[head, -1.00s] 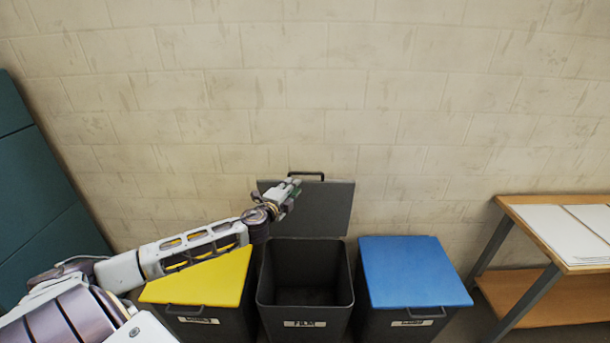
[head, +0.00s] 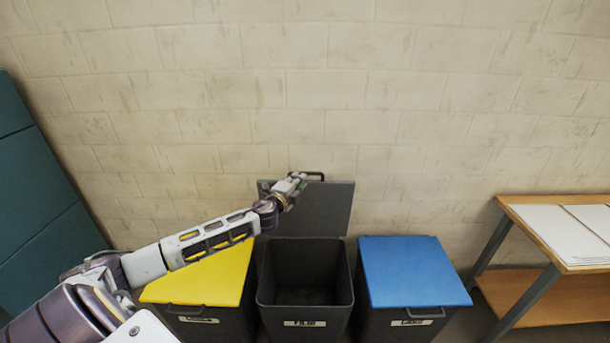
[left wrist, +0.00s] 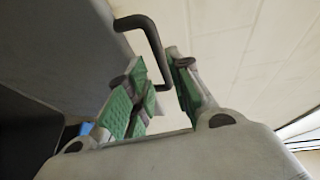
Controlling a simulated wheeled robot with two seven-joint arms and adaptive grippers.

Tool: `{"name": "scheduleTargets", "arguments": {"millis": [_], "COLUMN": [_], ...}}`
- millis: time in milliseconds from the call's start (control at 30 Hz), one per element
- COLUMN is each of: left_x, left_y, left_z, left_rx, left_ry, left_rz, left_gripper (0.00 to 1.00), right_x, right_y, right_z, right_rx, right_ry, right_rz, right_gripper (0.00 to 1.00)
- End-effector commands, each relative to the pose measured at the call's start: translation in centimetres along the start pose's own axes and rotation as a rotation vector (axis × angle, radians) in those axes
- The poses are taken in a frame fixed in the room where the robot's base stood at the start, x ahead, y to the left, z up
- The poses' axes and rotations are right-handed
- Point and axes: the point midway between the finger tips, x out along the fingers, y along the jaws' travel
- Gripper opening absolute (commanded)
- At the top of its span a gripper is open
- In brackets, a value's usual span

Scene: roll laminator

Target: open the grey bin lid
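The grey bin (head: 305,325), labelled FILM, stands between two other bins with its mouth uncovered. Its grey lid (head: 325,210) stands raised at the back, in front of the wall, with a dark handle (head: 314,174) at its top edge. My left gripper (head: 299,180) is at the lid's upper left, close to the handle. In the left wrist view, the lid (left wrist: 60,50) fills the upper left. The green-padded fingers (left wrist: 154,60) are spread apart, and the bent handle (left wrist: 152,38) reaches into the gap between them. Contact with the handle cannot be told. My right gripper is out of view.
A bin with a yellow lid (head: 215,280) stands at left, partly under my left arm. A bin with a blue lid (head: 412,270) stands at right. A wooden table (head: 530,235) with white sheets is far right. Teal panels (head: 40,200) stand at left.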

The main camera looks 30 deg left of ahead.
Motion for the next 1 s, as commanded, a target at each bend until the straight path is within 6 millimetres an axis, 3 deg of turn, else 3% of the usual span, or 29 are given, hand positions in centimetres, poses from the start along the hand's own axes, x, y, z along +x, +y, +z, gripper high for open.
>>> {"name": "scheduleTargets", "arguments": {"millis": [267,700,1000], "left_x": [1.7,4.3,6.0], "left_y": [-0.1,-0.1,-0.1], "left_z": [0.0,0.0,0.0], "left_rx": [-0.002,-0.001,-0.001], "left_ry": [-0.001,-0.001,0.0], "left_rz": [-0.001,-0.001,-0.001], "left_gripper": [0.22,0.22,0.22], "right_x": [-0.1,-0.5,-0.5], "right_y": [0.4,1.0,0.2], "right_z": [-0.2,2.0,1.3], "right_rx": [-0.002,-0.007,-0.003], "right_ry": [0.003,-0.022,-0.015], "right_rz": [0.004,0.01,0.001], "right_gripper": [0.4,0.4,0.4]}}
